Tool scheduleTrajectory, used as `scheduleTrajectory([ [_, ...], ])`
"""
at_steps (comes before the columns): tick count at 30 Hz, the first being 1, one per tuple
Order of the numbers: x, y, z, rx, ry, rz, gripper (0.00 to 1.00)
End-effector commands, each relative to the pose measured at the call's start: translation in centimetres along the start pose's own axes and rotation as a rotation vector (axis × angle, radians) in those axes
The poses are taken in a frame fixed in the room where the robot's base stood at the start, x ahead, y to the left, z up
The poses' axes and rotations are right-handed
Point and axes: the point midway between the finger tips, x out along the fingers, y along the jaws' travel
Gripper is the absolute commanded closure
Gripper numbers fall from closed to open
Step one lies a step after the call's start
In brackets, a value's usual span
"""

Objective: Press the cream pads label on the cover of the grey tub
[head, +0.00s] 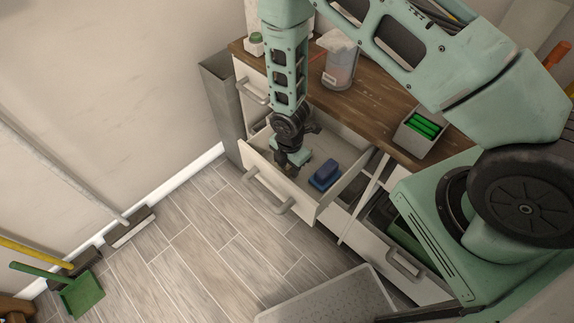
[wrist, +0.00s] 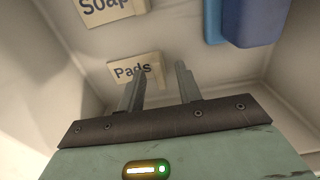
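A cream label reading "Pads" (wrist: 137,72) shows in the wrist view on a pale surface, just beyond my left fingertip. Another cream label, reading "Soap" (wrist: 103,12), is at the top left. In the head view my gripper (head: 289,170) points down inside the open drawer (head: 318,207). The labels cannot be made out there. I cannot identify a grey tub cover for certain.
A blue block (head: 325,175) lies in the drawer right of my gripper and shows in the wrist view (wrist: 252,20). The drawer walls stand close around. A container (head: 340,65) and a box with green items (head: 420,130) stand on the wooden top. A pale grey tray (head: 330,300) is below.

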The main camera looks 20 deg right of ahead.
Motion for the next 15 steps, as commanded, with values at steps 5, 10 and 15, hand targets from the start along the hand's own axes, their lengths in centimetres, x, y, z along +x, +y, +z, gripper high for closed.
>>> scheduleTrajectory([
  [5, 0.8, 0.01, 0.0, -0.001, 0.0, 0.001, 0.65],
  [10, 0.83, 0.02, -0.01, 0.0, 0.0, 0.001, 0.65],
  [15, 0.82, 0.0, -0.02, 0.0, 0.0, 0.001, 1.0],
])
